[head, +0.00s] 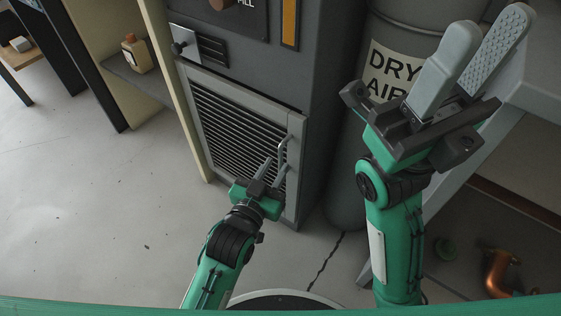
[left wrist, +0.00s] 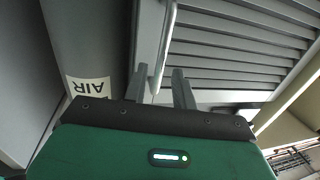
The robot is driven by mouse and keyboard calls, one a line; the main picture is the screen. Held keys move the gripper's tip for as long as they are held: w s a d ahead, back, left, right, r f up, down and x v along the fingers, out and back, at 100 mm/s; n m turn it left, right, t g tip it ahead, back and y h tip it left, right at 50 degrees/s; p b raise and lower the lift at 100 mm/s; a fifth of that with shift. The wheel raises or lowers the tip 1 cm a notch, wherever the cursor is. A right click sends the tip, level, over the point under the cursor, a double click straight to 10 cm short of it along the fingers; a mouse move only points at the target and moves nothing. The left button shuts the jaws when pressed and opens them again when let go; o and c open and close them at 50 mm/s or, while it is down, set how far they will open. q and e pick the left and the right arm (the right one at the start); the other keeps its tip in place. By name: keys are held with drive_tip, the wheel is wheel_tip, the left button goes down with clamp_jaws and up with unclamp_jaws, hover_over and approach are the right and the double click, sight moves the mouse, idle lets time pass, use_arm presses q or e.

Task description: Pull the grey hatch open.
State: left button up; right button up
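The grey hatch (head: 233,128) is a slatted panel in a frame, low on the front of a dark grey cabinet. It looks shut. Its slats also show in the left wrist view (left wrist: 235,50). A pale upright bar handle (head: 282,152) is on its right side. My left gripper (head: 268,170) is at the handle's lower part with its fingers apart. In the left wrist view the handle (left wrist: 165,45) runs down between the two fingers; I cannot tell if either touches it. My right gripper (head: 487,22) is raised at the right, open and empty.
A grey cylinder (head: 345,190) labelled "DRY AIR" stands right of the cabinet. A shelf with a bottle (head: 137,54) is at the left. The floor (head: 90,190) left of the hatch is clear.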

sight(279, 161)
use_arm(q)
drive_tip(key=shift+b+x, duration=0.55)
drive_tip(key=shift+x, duration=1.35)
clamp_jaws()
